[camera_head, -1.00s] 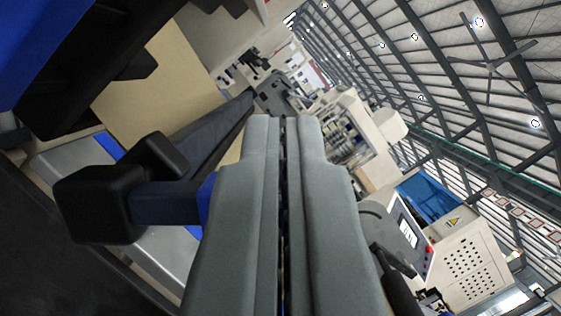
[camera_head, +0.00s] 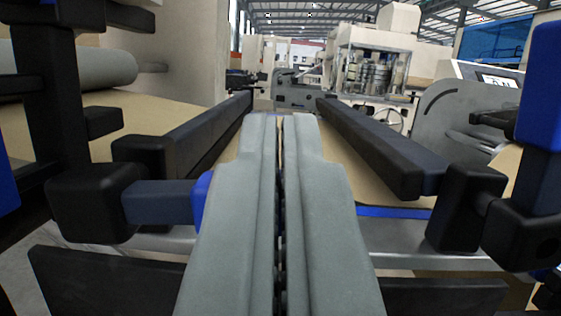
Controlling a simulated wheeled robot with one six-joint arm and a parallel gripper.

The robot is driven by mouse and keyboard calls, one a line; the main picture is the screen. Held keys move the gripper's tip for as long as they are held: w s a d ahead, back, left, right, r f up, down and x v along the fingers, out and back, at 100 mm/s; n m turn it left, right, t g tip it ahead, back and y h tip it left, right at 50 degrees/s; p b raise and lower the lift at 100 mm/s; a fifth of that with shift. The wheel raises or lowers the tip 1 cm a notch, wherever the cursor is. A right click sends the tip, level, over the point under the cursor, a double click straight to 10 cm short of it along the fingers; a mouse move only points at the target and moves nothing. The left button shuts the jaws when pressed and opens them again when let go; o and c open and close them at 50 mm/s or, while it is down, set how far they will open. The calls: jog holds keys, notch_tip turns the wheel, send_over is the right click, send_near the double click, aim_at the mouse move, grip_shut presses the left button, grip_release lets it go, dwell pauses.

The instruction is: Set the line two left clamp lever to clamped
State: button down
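My gripper (camera_head: 283,120) is in the middle, pointing forward, its two grey fingers together with only a thin dark gap. Nothing shows between the tips. The left clamp lever (camera_head: 160,203) is a dark bar running level to the right from a black block (camera_head: 92,207). Its blue end (camera_head: 202,188) is against or just beside the left side of my gripper, which partly hides it; I cannot tell if they touch. On the right, another lever with a blue end (camera_head: 540,90) stands upright on a black block (camera_head: 520,232).
Two long dark bars (camera_head: 205,135) and (camera_head: 375,150) run away from me above the brown kraft web (camera_head: 345,170). A dark post (camera_head: 50,80) and a roll (camera_head: 85,68) stand at left. A grey disc (camera_head: 450,125) and beige machines are at right and behind.

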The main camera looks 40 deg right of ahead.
jog(key=shift+d+f, duration=0.1)
jog(key=shift+f, duration=0.45)
dwell(0.4)
